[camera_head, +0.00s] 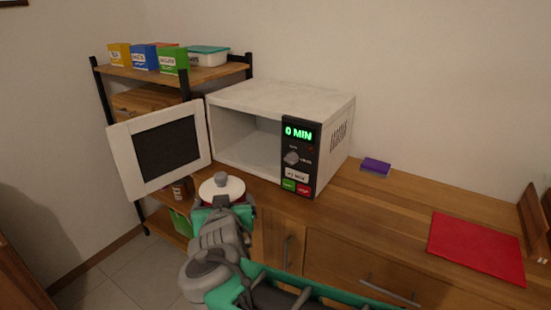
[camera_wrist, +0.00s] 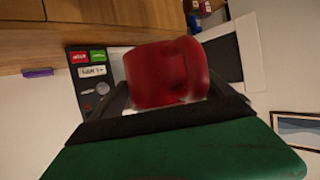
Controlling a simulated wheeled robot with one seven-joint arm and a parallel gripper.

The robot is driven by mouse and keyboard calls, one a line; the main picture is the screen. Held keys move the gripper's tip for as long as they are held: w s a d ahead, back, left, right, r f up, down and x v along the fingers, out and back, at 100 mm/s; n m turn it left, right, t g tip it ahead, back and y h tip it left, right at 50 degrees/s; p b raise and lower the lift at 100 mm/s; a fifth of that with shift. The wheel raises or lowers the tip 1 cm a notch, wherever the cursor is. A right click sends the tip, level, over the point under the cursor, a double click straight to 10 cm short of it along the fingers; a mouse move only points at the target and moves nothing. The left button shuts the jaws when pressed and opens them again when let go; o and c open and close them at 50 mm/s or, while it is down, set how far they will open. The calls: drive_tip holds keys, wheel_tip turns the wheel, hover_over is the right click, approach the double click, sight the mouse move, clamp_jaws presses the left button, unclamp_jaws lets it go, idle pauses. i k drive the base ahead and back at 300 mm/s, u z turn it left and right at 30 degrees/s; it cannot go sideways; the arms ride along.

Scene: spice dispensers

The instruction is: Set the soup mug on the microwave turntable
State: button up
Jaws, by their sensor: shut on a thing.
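The soup mug is red in the wrist view (camera_wrist: 160,75) and sits between the two fingers of my gripper (camera_wrist: 170,98). In the head view the mug (camera_head: 222,187) shows a pale round top with a grey knob, and my gripper (camera_head: 224,202) hides most of its body. My gripper is shut on the mug, in front of the microwave's open cavity. The white microwave (camera_head: 270,99) stands on the wooden counter with its door (camera_head: 165,150) swung open to the left. Its display reads 0 MIN. The turntable cannot be made out inside the cavity.
A shelf (camera_head: 215,72) with several coloured boxes and a teal-lidded container (camera_head: 208,56) stands behind the door. A purple block (camera_head: 376,166) and a red mat (camera_head: 475,248) lie on the counter (camera_head: 385,200) to the right. The counter between them is clear.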

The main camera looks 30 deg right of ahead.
sight(262, 154)
drive_tip(key=k, duration=0.2)
drive_tip(key=u, duration=2.2)
drive_tip(key=i, duration=1.7)
drive_tip(key=z, duration=3)
drive_tip(key=i, duration=1.5)
drive_tip(key=z, duration=0.05)
